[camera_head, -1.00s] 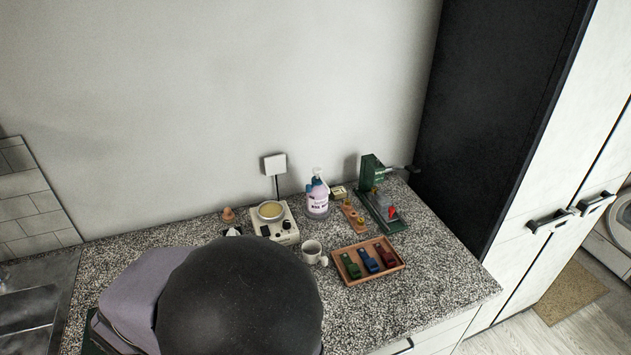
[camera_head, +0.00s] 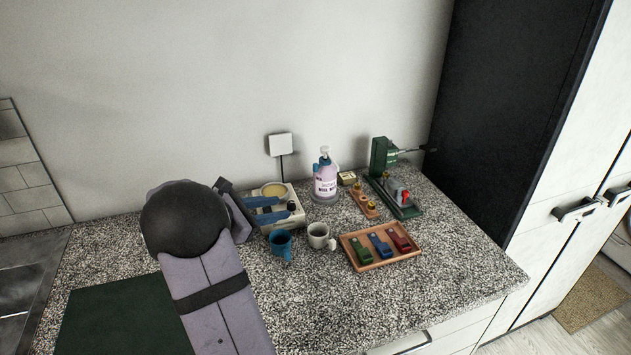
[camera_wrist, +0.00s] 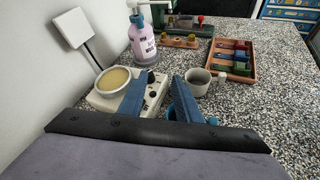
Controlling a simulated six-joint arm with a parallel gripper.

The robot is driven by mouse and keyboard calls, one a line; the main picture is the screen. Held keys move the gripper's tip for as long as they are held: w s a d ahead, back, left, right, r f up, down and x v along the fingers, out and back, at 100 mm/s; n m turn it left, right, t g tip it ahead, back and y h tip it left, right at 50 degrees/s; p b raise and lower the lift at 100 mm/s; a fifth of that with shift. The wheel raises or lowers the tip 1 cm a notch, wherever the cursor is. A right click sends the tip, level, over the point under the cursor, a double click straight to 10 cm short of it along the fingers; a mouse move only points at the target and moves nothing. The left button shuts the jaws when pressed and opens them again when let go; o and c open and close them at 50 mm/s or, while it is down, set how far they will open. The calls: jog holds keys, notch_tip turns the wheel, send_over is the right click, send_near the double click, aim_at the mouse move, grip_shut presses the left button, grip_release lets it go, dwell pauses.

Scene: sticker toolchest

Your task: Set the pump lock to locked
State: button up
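The pump bottle (camera_head: 325,185) stands upright on the worktop near the wall, with a pinkish labelled body, a blue collar and a white pump head. It also shows in the wrist view (camera_wrist: 143,46), beyond my fingers at upper left of centre. The setting of its lock is too small to tell. My gripper (camera_head: 272,210) is to the left of the bottle, over the warmer's area, and apart from the bottle. In the wrist view its two blue fingers (camera_wrist: 160,97) are spread with nothing between them.
A white warmer (camera_wrist: 105,101) with a yellow-filled dish is near my fingers. A grey mug (camera_head: 318,237), a blue cup (camera_head: 280,245) and a wooden tray (camera_head: 352,259) stand in front. A green press (camera_head: 379,157) and a small block with brass knobs (camera_head: 362,203) are right of the bottle.

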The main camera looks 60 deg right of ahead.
aim_at(314, 167)
jog(key=d+n+h+b, duration=0.1)
jog(key=d, duration=0.2)
jog(key=d+r+n+h, duration=0.1)
jog(key=d, duration=0.3)
jog(key=d+r+n+h+b, duration=0.1)
jog(key=d+h, duration=0.1)
jog(key=d, duration=0.1)
jog(key=shift+s+d+g+b, duration=0.25)
jog(key=shift+g+b, duration=0.1)
jog(key=shift+g, duration=0.05)
jog(key=shift+d+r+n+h, duration=0.3)
jog(key=shift+d+r, duration=0.1)
jog(key=shift+d, duration=0.05)
jog(key=shift+p+x, duration=1.15)
jog(key=shift+x, duration=2.45)
